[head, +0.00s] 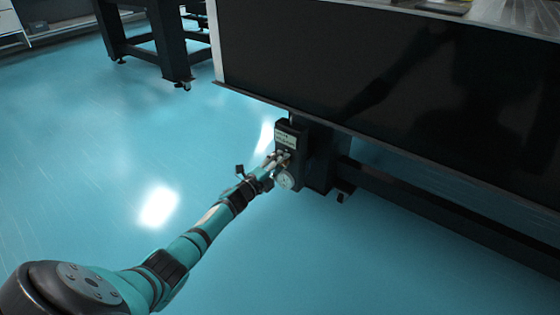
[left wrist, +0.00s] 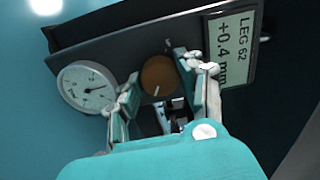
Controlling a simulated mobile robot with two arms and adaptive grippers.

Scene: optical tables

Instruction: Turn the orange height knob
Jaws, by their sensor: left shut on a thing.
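The orange height knob (left wrist: 159,76) shows brownish orange in the left wrist view, with a pale mark near its lower edge. It sits on the dark panel of a small control box (head: 290,135) on the table leg. My left gripper (head: 279,159) reaches the box in the head view. In the left wrist view its two fingers (left wrist: 157,84) stand on either side of the knob, shut on it. A display (left wrist: 231,48) on the panel reads "LEG 62 +0.4 mm". A round white dial gauge (left wrist: 87,87) is at the left. My right gripper is not in view.
The large black-sided optical table (head: 400,85) overhangs the box. A dark lower beam (head: 440,208) runs right from the leg. Another dark table frame (head: 165,45) stands at the back left. The blue floor (head: 110,140) at the left is clear.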

